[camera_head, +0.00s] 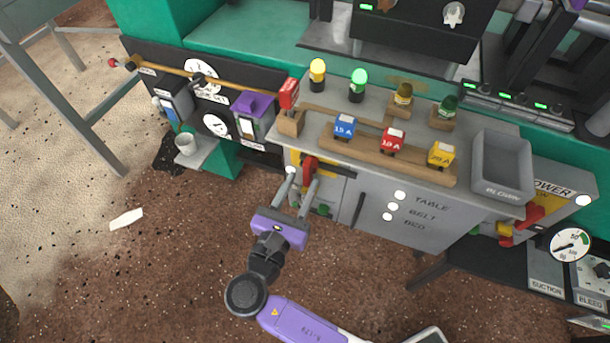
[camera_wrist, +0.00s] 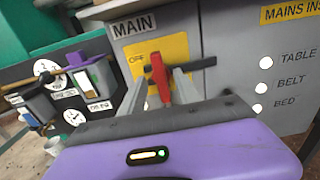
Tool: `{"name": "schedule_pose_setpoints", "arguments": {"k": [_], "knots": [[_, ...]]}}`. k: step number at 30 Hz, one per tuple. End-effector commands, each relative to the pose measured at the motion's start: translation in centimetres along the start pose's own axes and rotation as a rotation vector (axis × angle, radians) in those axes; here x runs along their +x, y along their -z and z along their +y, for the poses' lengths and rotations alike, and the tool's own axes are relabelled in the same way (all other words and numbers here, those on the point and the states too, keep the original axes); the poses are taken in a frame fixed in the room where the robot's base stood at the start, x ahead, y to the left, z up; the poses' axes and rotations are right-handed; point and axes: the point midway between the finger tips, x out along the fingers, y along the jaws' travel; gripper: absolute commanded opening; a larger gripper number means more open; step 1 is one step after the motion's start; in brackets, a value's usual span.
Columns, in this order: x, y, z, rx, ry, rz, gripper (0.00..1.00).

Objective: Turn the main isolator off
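The main isolator is a red handle (camera_head: 309,167) on a yellow plate on the grey cabinet front. In the wrist view the red handle (camera_wrist: 160,75) stands roughly upright on the yellow plate (camera_wrist: 139,52), under a MAIN sign, with OFF printed at upper left. My gripper (camera_head: 302,181) is right in front of it, fingers pointing at the cabinet. In the wrist view the two fingers of my gripper (camera_wrist: 160,86) are apart, one on each side of the handle, with gaps visible. I cannot tell whether either finger touches it.
A dark bar (camera_wrist: 200,63) shows just right of the handle. The counter above holds a wooden rack (camera_head: 360,155) with blue, red and yellow plugs, lamps and a grey bin (camera_head: 502,165). White TABLE, BELT and BED lamps (camera_head: 394,207) are right.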

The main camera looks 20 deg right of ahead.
Motion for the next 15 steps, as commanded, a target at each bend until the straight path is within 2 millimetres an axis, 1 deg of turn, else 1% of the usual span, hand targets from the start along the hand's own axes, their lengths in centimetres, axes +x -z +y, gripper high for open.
{"name": "schedule_pose_setpoints", "arguments": {"k": [1,3,6,9,15], "knots": [[0.8,0.1,-0.1,0.001,0.002,0.0,0.38],[1.6,0.1,0.0,0.002,0.001,0.0,0.38],[2.5,0.1,0.0,0.002,0.0,0.001,0.38],[3.0,0.1,0.0,0.002,-0.001,0.001,0.38],[3.1,0.0,0.0,0.002,-0.001,0.001,0.38]]}}
